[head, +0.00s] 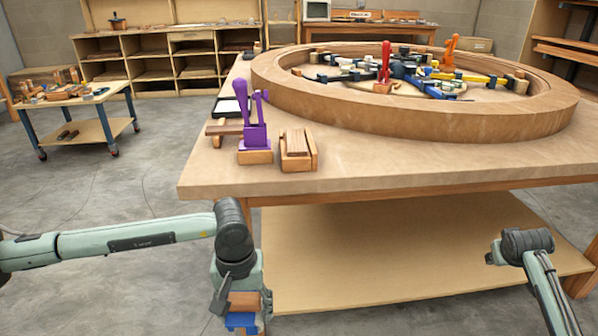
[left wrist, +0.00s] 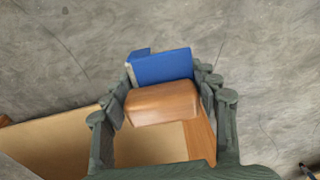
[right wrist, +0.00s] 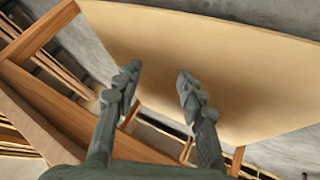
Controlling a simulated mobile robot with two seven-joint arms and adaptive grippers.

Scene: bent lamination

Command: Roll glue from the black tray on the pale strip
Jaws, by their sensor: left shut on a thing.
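My left gripper (head: 241,308) hangs low in front of the workbench. It is shut on a tool with a brown wooden handle (left wrist: 160,104) and a blue part (left wrist: 162,66) beyond the fingertips; whether the blue part is a roller I cannot tell. A black tray (head: 220,106) with a white inside lies at the bench's left edge, partly hidden by a purple clamp. I cannot make out a pale strip for certain. My right gripper (right wrist: 158,74) is open and empty below the bench top; its fingers are not clear in the head view.
The workbench (head: 390,163) carries a large wooden ring (head: 400,115) with several clamps inside. The purple clamp (head: 255,135), a wooden block (head: 297,150) and a brown board (head: 222,129) stand near its left corner. A lower shelf (head: 390,255) is bare. A small cart (head: 85,98) stands left.

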